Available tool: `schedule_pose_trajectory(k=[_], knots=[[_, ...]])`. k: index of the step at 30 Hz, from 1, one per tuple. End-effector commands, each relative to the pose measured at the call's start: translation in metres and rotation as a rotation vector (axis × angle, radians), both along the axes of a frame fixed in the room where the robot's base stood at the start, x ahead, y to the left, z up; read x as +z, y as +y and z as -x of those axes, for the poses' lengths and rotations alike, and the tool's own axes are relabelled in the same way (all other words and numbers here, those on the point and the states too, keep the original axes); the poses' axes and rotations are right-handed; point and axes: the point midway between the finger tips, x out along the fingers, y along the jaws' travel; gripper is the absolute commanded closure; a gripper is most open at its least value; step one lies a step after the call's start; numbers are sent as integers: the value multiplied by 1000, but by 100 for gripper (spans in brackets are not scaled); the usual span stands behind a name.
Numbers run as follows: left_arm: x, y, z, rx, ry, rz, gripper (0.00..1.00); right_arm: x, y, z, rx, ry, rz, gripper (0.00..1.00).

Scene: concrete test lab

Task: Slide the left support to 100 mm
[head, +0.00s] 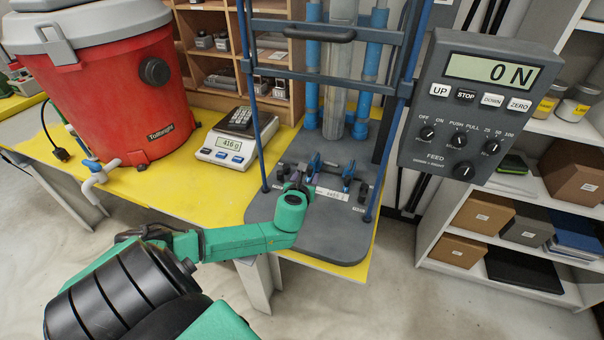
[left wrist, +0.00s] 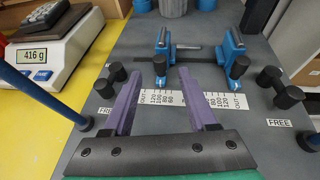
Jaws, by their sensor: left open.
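Contact cannot be told. My right gripper is out of view.
Black dumbbell-shaped handles stand left (left wrist: 110,80) and right (left wrist: 280,88), with FREE labels beside them. Blue frame bars (head: 258,130) rise at the plate's sides. A scale (head: 231,146) reads 416 g; the control panel (head: 480,105) reads 0 N. A red vacuum (head: 110,95) stands left.

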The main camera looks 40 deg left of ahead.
Motion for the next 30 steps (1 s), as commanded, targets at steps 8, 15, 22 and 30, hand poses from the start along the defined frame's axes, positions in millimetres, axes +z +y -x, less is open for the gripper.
schedule_pose_trajectory(k=[8,15,22,30], knots=[[25,-31,58,-1,4,-1,42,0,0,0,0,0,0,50],[32,-37,68,1,0,0,42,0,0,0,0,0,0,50],[32,-36,67,1,0,0,42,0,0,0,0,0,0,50],[31,-36,67,0,0,0,42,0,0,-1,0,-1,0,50]])
